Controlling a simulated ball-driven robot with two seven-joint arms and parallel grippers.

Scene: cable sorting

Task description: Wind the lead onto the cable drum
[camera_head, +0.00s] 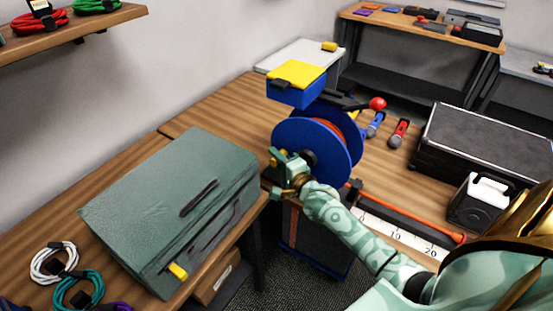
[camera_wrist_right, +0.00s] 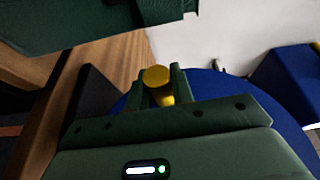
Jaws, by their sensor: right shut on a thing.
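The cable drum (camera_head: 345,150) has blue flanges and stands near the table's front edge. Some orange lead (camera_head: 341,128) shows between its flanges. The lead also runs out low to the right as an orange line (camera_head: 405,213), ending near a red-orange piece. My right gripper (camera_head: 276,163) is at the drum's near left face, shut on the yellow crank knob, which shows between the fingers in the right wrist view (camera_wrist_right: 156,76). The blue flange (camera_wrist_right: 212,90) lies behind the fingers there. My forearm hides part of the drum's lower side. My left gripper is not in view.
A green case (camera_head: 150,205) lies left of the drum, with coiled cables (camera_head: 80,290) before it. A yellow-topped blue box (camera_head: 300,82) stands behind.

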